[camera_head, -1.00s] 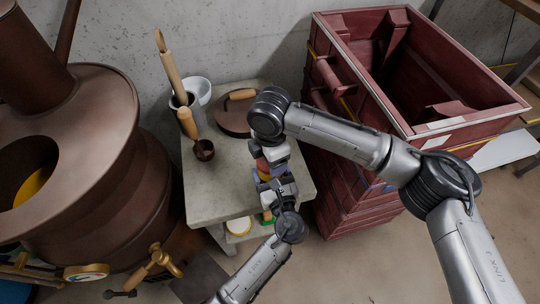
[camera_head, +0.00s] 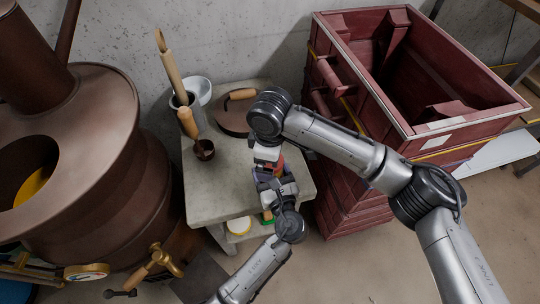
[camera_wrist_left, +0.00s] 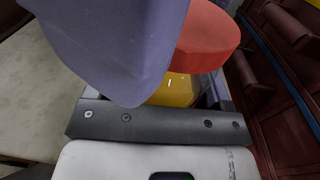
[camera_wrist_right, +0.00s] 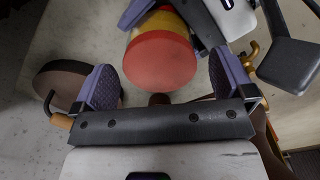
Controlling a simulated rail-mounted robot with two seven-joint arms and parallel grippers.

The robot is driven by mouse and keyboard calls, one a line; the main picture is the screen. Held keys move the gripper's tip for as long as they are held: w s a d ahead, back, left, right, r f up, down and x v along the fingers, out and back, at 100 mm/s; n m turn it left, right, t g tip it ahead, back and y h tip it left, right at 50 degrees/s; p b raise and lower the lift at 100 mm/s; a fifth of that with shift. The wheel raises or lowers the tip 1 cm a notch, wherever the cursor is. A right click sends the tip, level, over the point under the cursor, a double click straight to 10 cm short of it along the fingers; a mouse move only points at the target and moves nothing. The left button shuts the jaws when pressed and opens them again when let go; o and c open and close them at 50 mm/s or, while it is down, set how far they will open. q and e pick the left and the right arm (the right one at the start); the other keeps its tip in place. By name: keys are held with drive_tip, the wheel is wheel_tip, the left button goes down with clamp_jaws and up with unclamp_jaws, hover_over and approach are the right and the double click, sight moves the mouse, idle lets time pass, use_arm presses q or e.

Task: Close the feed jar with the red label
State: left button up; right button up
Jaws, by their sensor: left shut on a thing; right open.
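The feed jar has a yellow body (camera_wrist_left: 178,90) and a flat round red top (camera_wrist_left: 207,35) sitting over it. In the right wrist view the red top (camera_wrist_right: 160,60) faces the camera. My left gripper (camera_head: 276,188) is shut on the jar, above the front of the low table. My right gripper (camera_wrist_right: 163,78) is open, with its purple fingers on either side of the red top and visible gaps to it. A purple finger covers part of the jar in the left wrist view. I see no label clearly.
The grey table (camera_head: 205,205) carries a brown round lid with a wooden handle (camera_head: 233,120), a small brown cup (camera_head: 205,150) and a container with wooden-handled tools (camera_head: 190,110). A dark red crate stack (camera_head: 340,190) stands close on the right, a brown still (camera_head: 110,190) on the left.

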wheel_tip(320, 180, up, 12)
idle(0.6)
use_arm(q)
drive_tip(key=o, duration=1.7)
drive_tip(key=shift+o, duration=0.2)
drive_tip(key=v, duration=1.4)
drive_tip(key=shift+p, duration=0.45)
use_arm(e)
drive_tip(key=shift+r, duration=0.4)
use_arm(q)
drive_tip(key=shift+w, duration=0.1)
